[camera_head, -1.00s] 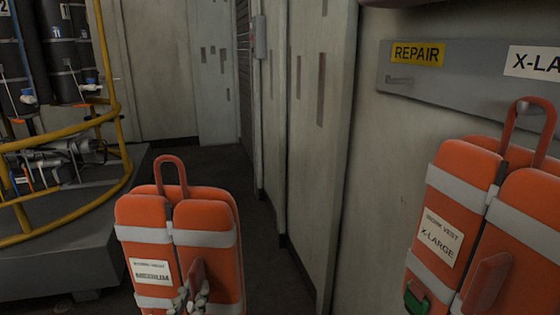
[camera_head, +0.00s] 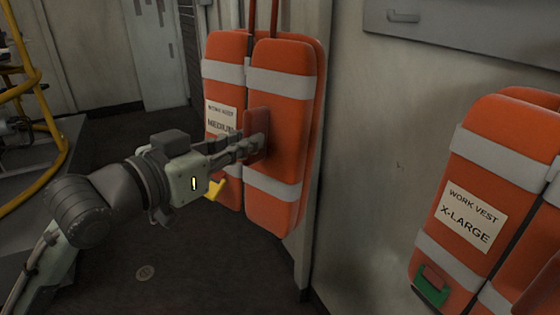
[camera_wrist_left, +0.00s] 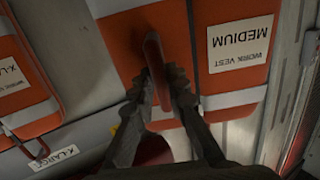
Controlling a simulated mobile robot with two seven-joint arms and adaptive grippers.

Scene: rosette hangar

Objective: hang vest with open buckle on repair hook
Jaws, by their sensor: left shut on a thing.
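The orange work vest marked MEDIUM (camera_head: 285,85) hangs upright left of the wall plate, its loop cut off by the picture's top. My left gripper (camera_head: 255,140) is shut on the red tab (camera_head: 259,122) on the vest's front. In the left wrist view the fingers (camera_wrist_left: 160,85) close on this tab (camera_wrist_left: 155,60), beside the upside-down MEDIUM label. A yellow piece (camera_head: 215,188), perhaps the buckle, sticks out at an angle below the gripper. The small grey repair hook (camera_head: 403,17) shows on the plate, right of the vest and apart from it. My right gripper is not in view.
An X-LARGE vest (camera_head: 485,165) with a green buckle (camera_head: 431,287) hangs at the right; it also shows in the left wrist view (camera_wrist_left: 20,75). The grey plate (camera_head: 490,30) runs along the wall. A yellow rail (camera_head: 50,120) stands at the left. Bare wall separates the vests.

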